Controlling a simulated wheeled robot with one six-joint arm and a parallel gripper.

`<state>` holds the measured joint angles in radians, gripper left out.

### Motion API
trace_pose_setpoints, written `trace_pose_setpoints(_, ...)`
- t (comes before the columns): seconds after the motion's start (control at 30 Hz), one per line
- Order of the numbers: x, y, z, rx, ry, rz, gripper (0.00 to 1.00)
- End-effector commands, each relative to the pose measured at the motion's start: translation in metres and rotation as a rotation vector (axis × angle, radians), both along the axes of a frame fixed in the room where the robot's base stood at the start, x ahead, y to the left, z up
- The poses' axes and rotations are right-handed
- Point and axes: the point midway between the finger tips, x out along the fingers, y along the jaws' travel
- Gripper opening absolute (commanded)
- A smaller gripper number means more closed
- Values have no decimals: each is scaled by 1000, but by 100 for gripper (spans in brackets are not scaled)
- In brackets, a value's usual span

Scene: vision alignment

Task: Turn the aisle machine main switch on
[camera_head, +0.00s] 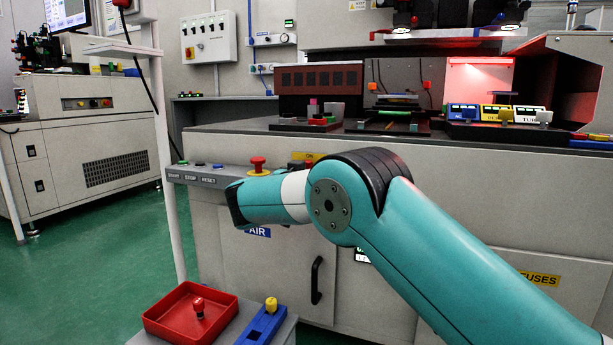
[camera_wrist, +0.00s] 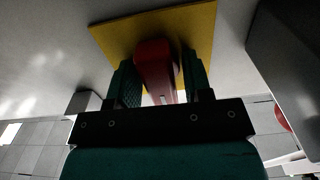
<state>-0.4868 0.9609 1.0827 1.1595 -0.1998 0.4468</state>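In the wrist view, the main switch shows as a red handle (camera_wrist: 155,65) on a yellow plate (camera_wrist: 115,38) fixed to a grey surface. My gripper (camera_wrist: 160,80) has one dark green finger on each side of the red handle. The handle lies between the fingers, but I cannot tell whether both press on it. In the head view, my teal arm hides the switch and the fingers. A yellow label (camera_head: 307,156) shows just above the arm on the machine front.
A grey button panel (camera_head: 205,178) with a red emergency stop (camera_head: 258,164) juts out close to my arm. Below are a red tray (camera_head: 160,318) and a blue holder (camera_head: 262,326). A black door handle (camera_head: 317,280) is on the cabinet. Green floor is clear at left.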

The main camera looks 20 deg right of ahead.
Motion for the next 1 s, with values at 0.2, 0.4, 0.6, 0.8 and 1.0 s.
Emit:
trace_pose_setpoints(0.2, 0, 0, 0, -1, 0, 1, 53)
trace_pose_setpoints(0.4, -6, 5, 2, -2, 2, 2, 53)
trace_pose_setpoints(0.6, -36, 28, 5, -4, 4, 5, 53)
trace_pose_setpoints(0.8, -77, 58, 5, -5, 3, 6, 53)
trace_pose_setpoints(1.0, -114, 84, 4, -3, 2, 5, 53)
